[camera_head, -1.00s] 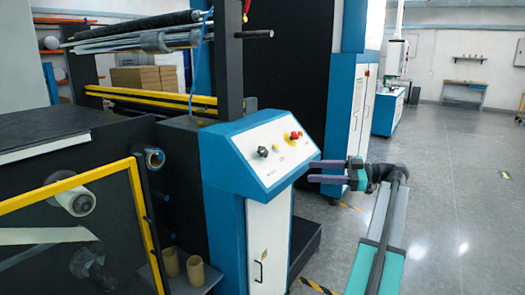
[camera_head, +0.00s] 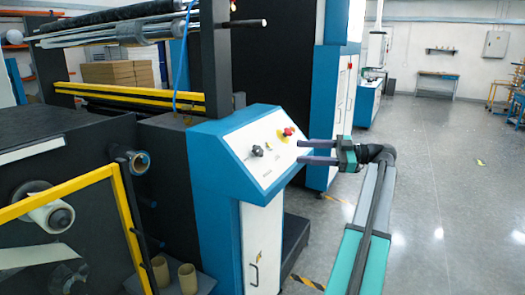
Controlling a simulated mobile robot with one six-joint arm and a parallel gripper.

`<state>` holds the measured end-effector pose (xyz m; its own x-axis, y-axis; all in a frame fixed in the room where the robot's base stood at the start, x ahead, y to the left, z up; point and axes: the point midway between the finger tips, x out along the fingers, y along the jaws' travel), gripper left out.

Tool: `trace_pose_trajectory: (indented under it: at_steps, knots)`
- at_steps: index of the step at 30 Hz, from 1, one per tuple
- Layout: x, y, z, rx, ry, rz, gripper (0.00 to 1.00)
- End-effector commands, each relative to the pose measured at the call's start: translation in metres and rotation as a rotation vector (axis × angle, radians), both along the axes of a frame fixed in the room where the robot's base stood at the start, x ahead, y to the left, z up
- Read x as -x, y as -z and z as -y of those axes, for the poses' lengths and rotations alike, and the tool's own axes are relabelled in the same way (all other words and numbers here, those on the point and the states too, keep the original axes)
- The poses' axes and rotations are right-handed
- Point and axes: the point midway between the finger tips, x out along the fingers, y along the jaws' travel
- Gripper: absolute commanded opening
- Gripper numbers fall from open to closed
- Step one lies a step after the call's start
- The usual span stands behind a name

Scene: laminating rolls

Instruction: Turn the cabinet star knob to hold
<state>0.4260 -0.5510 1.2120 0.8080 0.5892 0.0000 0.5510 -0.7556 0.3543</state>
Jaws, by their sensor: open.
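The black star knob (camera_head: 257,151) sits on the left part of the white sloped panel of the blue cabinet (camera_head: 213,164). My gripper (camera_head: 300,152) is right of the knob, with its two dark purple fingers apart, one above the other, pointing left. The fingertips overlap the panel's right edge in the picture and hold nothing. A gap shows between them and the knob. The knob's markings are too small to read.
A red button (camera_head: 288,131) on a yellow plate sits on the panel, just above and left of my fingertips. A yellow-framed machine guard (camera_head: 132,225) with film rolls stands at the left. The grey floor (camera_head: 440,200) to the right is clear.

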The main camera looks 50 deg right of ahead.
Motion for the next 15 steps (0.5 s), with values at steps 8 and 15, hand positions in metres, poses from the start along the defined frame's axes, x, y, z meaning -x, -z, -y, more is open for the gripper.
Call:
trace_pose_trajectory:
  at_steps: [8, 15]
  knots:
    - [-0.009, 0.000, -0.007, -0.001, -0.002, 0.000, 0.49]
    - [-0.031, -0.001, -0.024, -0.001, -0.004, 0.000, 0.49]
